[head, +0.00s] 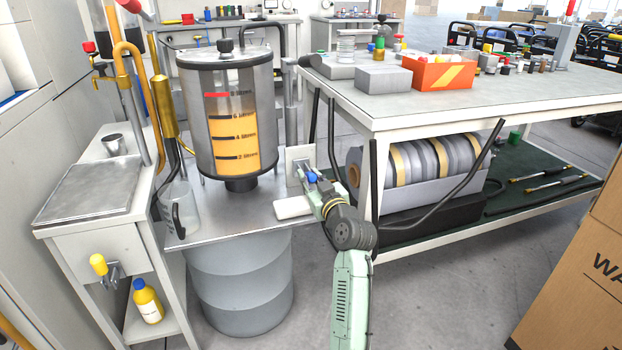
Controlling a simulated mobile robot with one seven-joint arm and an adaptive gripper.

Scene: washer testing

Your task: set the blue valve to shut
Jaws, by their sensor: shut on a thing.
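The blue valve (311,177) has a small blue handle and sits by a pale plate (299,160), just right of the clear tank. My gripper (309,181) reaches it from the lower right and is shut on the blue handle. The fingers and wrist hide much of the valve body, so I cannot tell the handle's exact angle.
The tank (232,100) of orange liquid stands left of my gripper, above a metal shelf and grey drum (240,280). A jug (180,215) stands on the shelf. The white workbench (400,108) is close on the right. A yellow-handled valve (98,264) is at left.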

